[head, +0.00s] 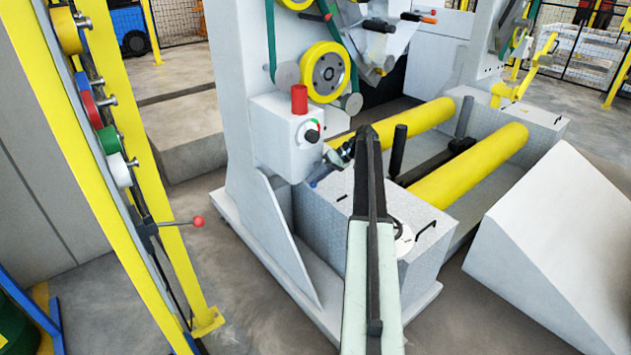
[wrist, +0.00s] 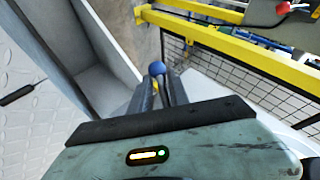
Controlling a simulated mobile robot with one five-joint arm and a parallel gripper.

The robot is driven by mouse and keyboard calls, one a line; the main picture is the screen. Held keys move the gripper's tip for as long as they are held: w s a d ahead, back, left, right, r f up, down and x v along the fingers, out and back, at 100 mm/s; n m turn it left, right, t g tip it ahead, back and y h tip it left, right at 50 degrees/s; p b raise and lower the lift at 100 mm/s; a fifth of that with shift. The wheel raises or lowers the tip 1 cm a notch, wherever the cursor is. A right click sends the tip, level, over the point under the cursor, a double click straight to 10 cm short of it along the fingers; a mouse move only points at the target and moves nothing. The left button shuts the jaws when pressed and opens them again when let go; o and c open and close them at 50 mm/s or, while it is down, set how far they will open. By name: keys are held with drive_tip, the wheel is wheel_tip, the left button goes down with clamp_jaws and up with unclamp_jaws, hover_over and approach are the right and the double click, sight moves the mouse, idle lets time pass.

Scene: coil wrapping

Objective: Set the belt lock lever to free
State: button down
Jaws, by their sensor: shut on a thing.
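A blue ball knob (wrist: 157,68) shows at the tips of my gripper (wrist: 159,90) in the wrist view, and the dark fingers are shut on it. In the head view my gripper (head: 325,170) reaches left and down in front of the grey machine column, below a white control box. A small blue end (head: 312,183) shows at its tips there. The lever's shaft and pivot are mostly hidden, and no label or position mark for this lever can be read.
The control box (head: 284,135) carries a red cylinder (head: 299,99) and a round selector (head: 311,132). A red-knobbed lever (head: 197,221) sticks out from the yellow frame (head: 98,130) at left. Yellow rollers (head: 470,165) lie to the right. Bare floor (head: 240,320) shows between frame and machine.

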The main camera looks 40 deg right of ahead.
drive_tip(key=shift+s+a, duration=0.1)
drive_tip(key=shift+s, duration=0.25)
drive_tip(key=c, duration=1.2)
unclamp_jaws()
drive_tip(key=shift+a+r, duration=0.1)
drive_tip(key=shift+r, duration=0.05)
drive_tip(key=shift+c, duration=0.2)
drive_tip(key=shift+w, duration=0.15)
drive_tip(key=p+v, duration=0.5)
drive_tip(key=v, duration=0.2)
drive_tip(key=shift+d+r, duration=0.25)
